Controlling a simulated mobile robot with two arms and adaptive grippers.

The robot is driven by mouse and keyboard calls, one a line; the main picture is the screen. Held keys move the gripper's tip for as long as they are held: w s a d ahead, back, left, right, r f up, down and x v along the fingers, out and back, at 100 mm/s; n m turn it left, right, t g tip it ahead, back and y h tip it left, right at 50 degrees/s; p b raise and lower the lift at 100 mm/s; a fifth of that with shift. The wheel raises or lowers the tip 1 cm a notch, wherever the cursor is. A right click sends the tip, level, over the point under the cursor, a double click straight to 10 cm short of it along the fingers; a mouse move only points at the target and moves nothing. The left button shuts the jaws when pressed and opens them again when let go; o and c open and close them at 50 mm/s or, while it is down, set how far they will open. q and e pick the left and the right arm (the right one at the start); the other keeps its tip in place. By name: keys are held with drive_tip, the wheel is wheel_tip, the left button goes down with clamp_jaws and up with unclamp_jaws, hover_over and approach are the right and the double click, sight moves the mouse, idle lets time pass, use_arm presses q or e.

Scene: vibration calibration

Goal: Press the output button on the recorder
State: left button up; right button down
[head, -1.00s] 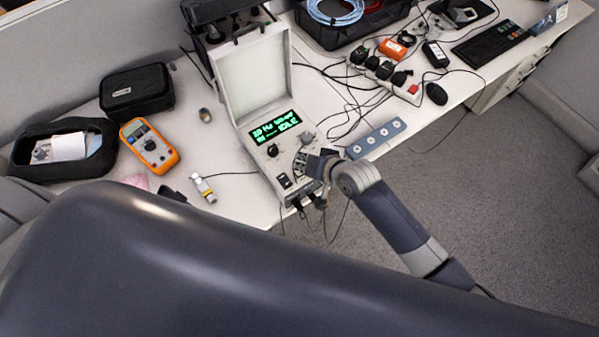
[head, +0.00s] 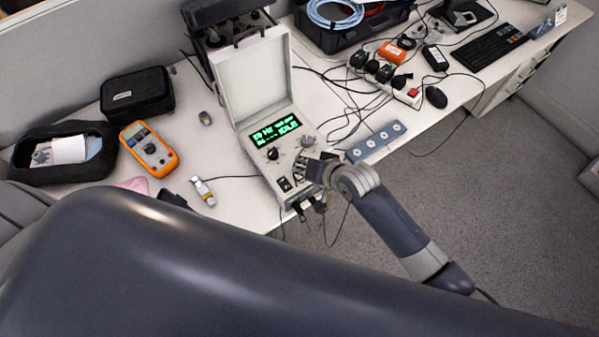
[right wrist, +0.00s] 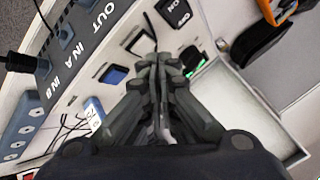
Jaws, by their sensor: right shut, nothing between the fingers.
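The recorder (head: 262,165) is a pale case on the desk with its lid raised and a green-lit display (head: 276,129) that seems to read IDLE. My right gripper (head: 308,168) is over the lower right of its panel, fingers shut and empty. In the right wrist view the fingertips (right wrist: 157,62) hover over or touch the panel; contact cannot be told. A dark blue square button (right wrist: 113,75) lies beside the fingers, and another square button (right wrist: 139,41) is partly behind them. Which is the output button cannot be read. My left gripper is out of view.
A black rocker switch (right wrist: 179,13) and a connector strip marked OUT, IN A and IN B (right wrist: 70,40) edge the panel. A blue block with white discs (head: 376,143) sits right of the recorder. Cables run behind. An orange multimeter (head: 149,149) lies left.

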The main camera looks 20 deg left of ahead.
drive_tip(key=shift+f, duration=0.1)
idle(0.3)
drive_tip(key=shift+f, duration=0.35)
drive_tip(key=shift+r+p, duration=0.45)
drive_tip(key=shift+p, duration=0.05)
idle(0.3)
wheel_tip(320, 180, up, 6)
drive_tip(key=p, duration=0.6)
idle(0.3)
